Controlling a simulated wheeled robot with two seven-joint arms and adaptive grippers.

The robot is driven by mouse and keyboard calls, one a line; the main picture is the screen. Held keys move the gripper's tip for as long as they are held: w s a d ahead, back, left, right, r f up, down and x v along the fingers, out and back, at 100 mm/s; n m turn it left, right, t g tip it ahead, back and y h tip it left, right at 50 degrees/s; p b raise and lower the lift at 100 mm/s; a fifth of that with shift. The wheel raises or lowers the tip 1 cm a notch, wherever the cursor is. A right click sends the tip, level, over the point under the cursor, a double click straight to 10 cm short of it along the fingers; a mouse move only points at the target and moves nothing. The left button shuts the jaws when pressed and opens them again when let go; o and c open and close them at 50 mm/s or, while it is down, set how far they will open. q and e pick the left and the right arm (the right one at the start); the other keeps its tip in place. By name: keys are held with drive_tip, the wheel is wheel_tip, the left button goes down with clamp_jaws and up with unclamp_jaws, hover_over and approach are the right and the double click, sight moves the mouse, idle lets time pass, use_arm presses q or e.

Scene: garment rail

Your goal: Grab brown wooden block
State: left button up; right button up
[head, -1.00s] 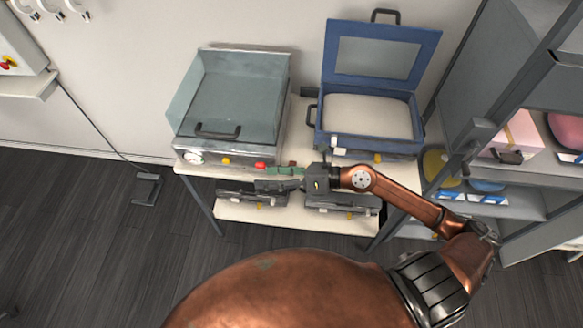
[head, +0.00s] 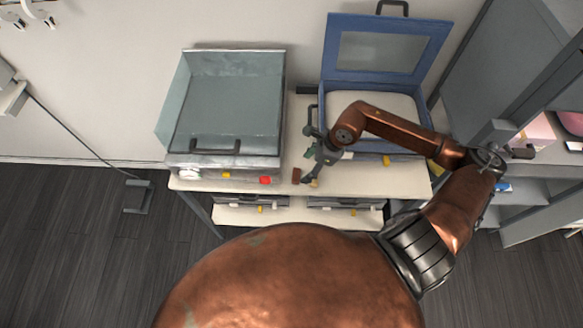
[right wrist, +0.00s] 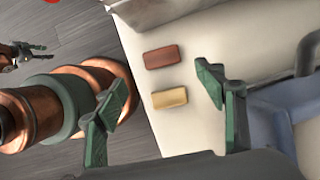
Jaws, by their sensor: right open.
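The brown wooden block (head: 296,176) lies on the light table top near its front edge, right of the grey case. In the right wrist view the brown block (right wrist: 162,57) lies beside a yellow block (right wrist: 170,97); the two are apart. The yellow block is partly hidden in the head view (head: 313,183). My right gripper (head: 308,156) is open and empty above the table, close to the blocks. In the right wrist view its green fingers (right wrist: 160,98) are spread, with the yellow block between them in the picture and the brown block farther up. What looks like my left gripper (right wrist: 22,56) shows small at the left.
An open blue case (head: 385,88) stands behind my right arm. A lower shelf (head: 285,216) holds more cases. A grey cabinet (head: 480,85) stands at the right. The table front between the cases is narrow.

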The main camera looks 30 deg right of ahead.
sight(297, 175)
drive_tip(key=x, duration=0.3)
drive_tip(key=shift+w+a+f, duration=0.1)
drive_tip(key=shift+w+a, duration=0.1)
drive_tip(key=shift+a, duration=0.05)
drive_tip(key=x, duration=0.1)
drive_tip(key=p+x, duration=0.1)
drive_tip(key=shift+w+f, duration=0.3)
drive_tip(key=shift+a+f, duration=0.2)
drive_tip(key=shift+f, duration=0.45)
drive_tip(key=c, duration=1)
use_arm(q)
drive_tip(key=s, duration=0.3)
drive_tip(key=shift+s+r, duration=0.15)
drive_tip(key=shift+r, duration=0.25)
use_arm(e)
drive_tip(key=shift+c, duration=0.2)
